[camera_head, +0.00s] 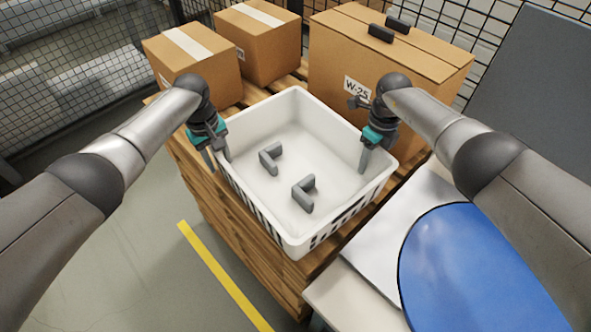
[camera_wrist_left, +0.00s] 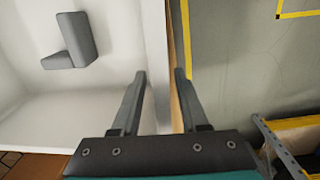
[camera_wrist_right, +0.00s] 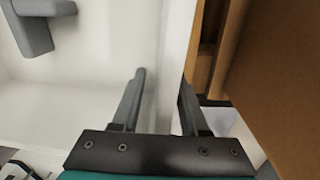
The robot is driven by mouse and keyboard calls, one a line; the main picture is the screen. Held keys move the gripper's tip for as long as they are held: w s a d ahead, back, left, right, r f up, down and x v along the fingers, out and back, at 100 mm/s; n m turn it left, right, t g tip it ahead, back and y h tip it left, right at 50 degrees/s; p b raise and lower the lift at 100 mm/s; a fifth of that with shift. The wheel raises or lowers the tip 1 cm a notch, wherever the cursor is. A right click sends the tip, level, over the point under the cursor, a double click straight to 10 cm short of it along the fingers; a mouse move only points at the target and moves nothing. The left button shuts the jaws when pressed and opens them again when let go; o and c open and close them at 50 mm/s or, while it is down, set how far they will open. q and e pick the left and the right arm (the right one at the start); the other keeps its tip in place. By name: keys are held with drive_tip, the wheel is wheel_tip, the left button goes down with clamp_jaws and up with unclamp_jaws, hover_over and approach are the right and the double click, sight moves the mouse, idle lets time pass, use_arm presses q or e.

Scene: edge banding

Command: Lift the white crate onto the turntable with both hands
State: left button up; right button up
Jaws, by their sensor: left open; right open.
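The white crate (camera_head: 293,240) stands on a stack of wooden pallets and holds two grey L-shaped parts (camera_head: 304,194). The blue round turntable (camera_head: 470,262) is at the lower right, on a light table. My left gripper (camera_head: 214,158) is open at the crate's left wall. In the left wrist view its fingers (camera_wrist_left: 158,85) lie on either side of the crate wall (camera_wrist_left: 156,45). My right gripper (camera_head: 372,158) is open at the crate's right wall. In the right wrist view its fingers (camera_wrist_right: 162,85) straddle that wall (camera_wrist_right: 178,45). Whether any finger touches the wall cannot be told.
Cardboard boxes (camera_head: 340,75) stand on the pallets (camera_head: 220,207) behind the crate, one close to my right gripper. A dark grey panel (camera_head: 535,90) stands at the right. Wire mesh fencing (camera_head: 60,50) closes the back. The floor at the left is clear, with a yellow line (camera_head: 222,275).

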use_arm(q)
drive_tip(key=shift+c, duration=0.3)
use_arm(e)
drive_tip(key=shift+c, duration=0.3)
use_arm(q)
clamp_jaws()
use_arm(e)
clamp_jaws()
idle(0.6)
